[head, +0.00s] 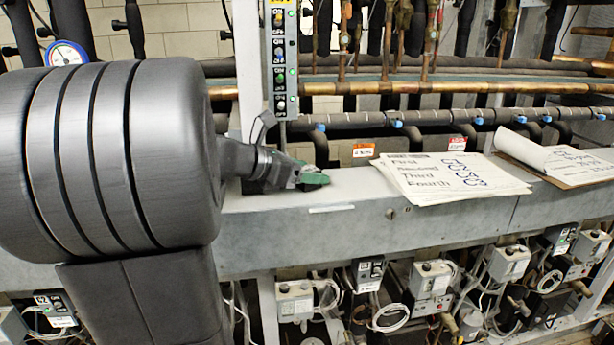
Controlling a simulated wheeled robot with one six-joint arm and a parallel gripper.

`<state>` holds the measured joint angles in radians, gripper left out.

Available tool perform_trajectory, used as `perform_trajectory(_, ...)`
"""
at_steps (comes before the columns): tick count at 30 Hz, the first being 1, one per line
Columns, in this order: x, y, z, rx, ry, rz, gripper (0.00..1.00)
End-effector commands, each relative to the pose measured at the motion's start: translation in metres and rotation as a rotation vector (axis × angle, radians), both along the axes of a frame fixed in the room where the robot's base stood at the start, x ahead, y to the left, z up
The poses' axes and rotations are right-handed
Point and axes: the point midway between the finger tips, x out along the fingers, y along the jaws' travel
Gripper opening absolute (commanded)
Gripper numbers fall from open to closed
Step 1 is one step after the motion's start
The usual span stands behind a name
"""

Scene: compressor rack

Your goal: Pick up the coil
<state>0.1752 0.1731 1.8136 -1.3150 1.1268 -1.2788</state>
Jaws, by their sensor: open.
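I cannot clearly make out a loose coil on the beam top. Coiled pale cables (390,312) hang on the rack below the beam. My gripper (294,174) is dark grey and reaches right, low over the left part of the grey beam (350,230). It is open. A small green piece (314,176) shows at its tip. I cannot tell whether that piece belongs to the gripper or is a separate thing. The area behind the gripper and my arm is hidden.
Printed sheets (450,178) and a clipboard (560,160) lie on the beam to the right. A vertical switch strip (280,60) stands behind the gripper. Copper pipes (450,88) and a dark pipe with blue valves (400,118) run behind. Control boxes (430,277) sit below.

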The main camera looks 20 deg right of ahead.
Motion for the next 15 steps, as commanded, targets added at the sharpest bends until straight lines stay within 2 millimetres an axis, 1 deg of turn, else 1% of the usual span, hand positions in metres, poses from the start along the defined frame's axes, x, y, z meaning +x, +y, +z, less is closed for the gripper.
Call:
perform_trajectory(3, 0.0004, -0.0059, -0.0025, 0.000, 0.001, -0.001, 0.65)
perform_trajectory(10, 0.0008, -0.0060, -0.0028, 0.000, 0.001, 0.000, 0.65)
perform_trajectory(14, 0.0008, -0.0059, -0.0028, 0.000, 0.001, 0.000, 0.40)
perform_trajectory(15, 0.0008, -0.0059, -0.0028, 0.000, 0.001, 0.000, 0.32)
